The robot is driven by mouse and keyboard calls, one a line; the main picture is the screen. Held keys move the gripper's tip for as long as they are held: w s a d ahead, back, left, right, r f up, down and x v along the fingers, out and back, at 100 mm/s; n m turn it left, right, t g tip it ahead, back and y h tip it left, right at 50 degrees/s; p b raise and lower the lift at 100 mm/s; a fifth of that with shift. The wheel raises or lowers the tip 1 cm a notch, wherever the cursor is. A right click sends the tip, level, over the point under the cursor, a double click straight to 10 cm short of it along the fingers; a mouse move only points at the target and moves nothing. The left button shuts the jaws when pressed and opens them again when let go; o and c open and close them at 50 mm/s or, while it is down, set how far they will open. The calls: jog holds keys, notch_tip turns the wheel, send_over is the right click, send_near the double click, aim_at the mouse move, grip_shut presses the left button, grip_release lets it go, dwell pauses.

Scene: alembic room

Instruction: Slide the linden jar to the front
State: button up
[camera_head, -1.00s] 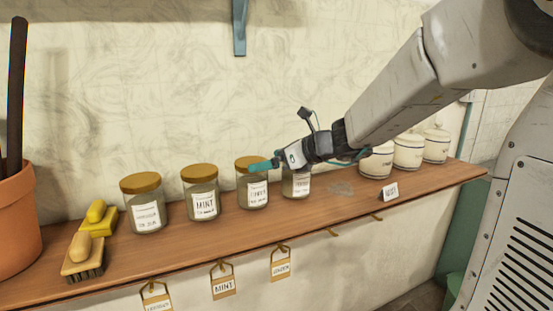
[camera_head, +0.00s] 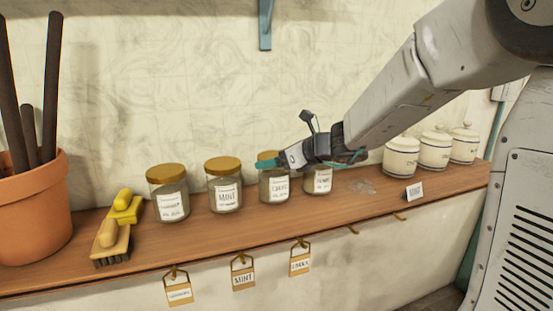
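Several glass jars with golden lids stand in a row on the wooden shelf. The third jar from the left (camera_head: 275,187) has a small label that seems to read linden, but it is blurred. The jar to its left (camera_head: 225,186) is labelled MINT. My gripper (camera_head: 268,163) is at lid height by the third jar, its teal fingertip in front of that jar's lid. I cannot tell whether it touches. My gripper hides the lid of the fourth jar (camera_head: 318,181). The finger gap does not show.
White canisters (camera_head: 434,150) and a MINT card (camera_head: 413,193) are to the right. Tags (camera_head: 243,272) hang below the shelf's front edge. The front strip before the jars is clear.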

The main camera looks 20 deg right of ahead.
jog(key=s, duration=0.8)
jog(key=shift+s, duration=0.2)
jog(key=o, duration=1.1)
dwell(0.6)
jog(key=shift+o, duration=0.2)
